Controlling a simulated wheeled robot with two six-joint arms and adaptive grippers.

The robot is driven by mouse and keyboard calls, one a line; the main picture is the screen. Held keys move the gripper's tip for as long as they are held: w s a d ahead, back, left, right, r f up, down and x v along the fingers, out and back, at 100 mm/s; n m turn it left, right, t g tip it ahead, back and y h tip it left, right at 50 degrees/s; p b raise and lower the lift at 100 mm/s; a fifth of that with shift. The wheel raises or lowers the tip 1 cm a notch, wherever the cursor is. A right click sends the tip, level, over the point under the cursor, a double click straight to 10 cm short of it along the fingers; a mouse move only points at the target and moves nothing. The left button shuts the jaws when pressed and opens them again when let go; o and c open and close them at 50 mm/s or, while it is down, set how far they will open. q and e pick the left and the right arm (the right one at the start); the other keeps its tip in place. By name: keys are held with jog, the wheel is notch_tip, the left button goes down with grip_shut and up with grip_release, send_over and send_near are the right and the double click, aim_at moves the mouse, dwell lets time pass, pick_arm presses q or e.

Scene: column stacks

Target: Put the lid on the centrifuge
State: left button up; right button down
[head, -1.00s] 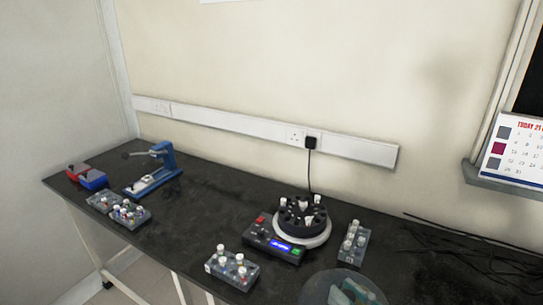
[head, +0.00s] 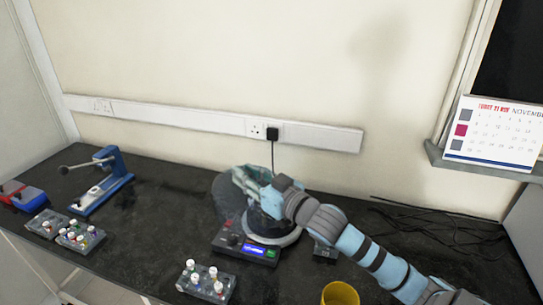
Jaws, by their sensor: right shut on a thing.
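The centrifuge (head: 244,247) stands on the black bench, with a dark front panel, a lit blue display and a pale round rim. My right arm comes in from the lower right and reaches across it. My right gripper (head: 246,181) is shut on the round, see-through greyish lid (head: 225,197). The lid is over the back left of the centrifuge and looks tilted and off to the left of the rim. My arm and the lid hide most of the rotor and its tubes, so I cannot tell whether the lid touches it. My left gripper is out of view.
A tube rack (head: 207,283) stands in front of the centrifuge, and another (head: 325,251) is partly hidden by my arm. A yellow cup (head: 340,294) is at the bottom edge. A blue press (head: 103,182) and more racks stand left. Black cables (head: 445,232) lie right.

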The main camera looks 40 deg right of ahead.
aim_at(264, 166)
jog(key=w+d+h, duration=0.1)
jog(key=d, duration=0.1)
jog(key=w+d+m+h, duration=0.1)
jog(key=d, duration=0.2)
jog(key=w+d+f+m+h, duration=0.1)
jog(key=w+d, duration=0.1)
jog(key=shift+d+h, duration=0.25)
jog(key=shift+h, duration=0.05)
jog(key=shift+m+h, duration=0.8)
jog(key=shift+h, duration=0.1)
jog(key=d+f+b, duration=0.1)
jog(key=f, duration=0.1)
jog(key=d+f+b, duration=0.1)
jog(key=f, duration=0.1)
jog(key=d+f+b, duration=0.1)
jog(key=f+b, duration=0.1)
jog(key=shift+w+d, duration=0.2)
jog(key=shift+d, duration=0.1)
jog(key=shift+p, duration=0.45)
jog(key=shift+f, duration=0.15)
jog(key=shift+f, duration=0.25)
jog(key=shift+f+b, duration=0.15)
jog(key=shift+b, duration=0.2)
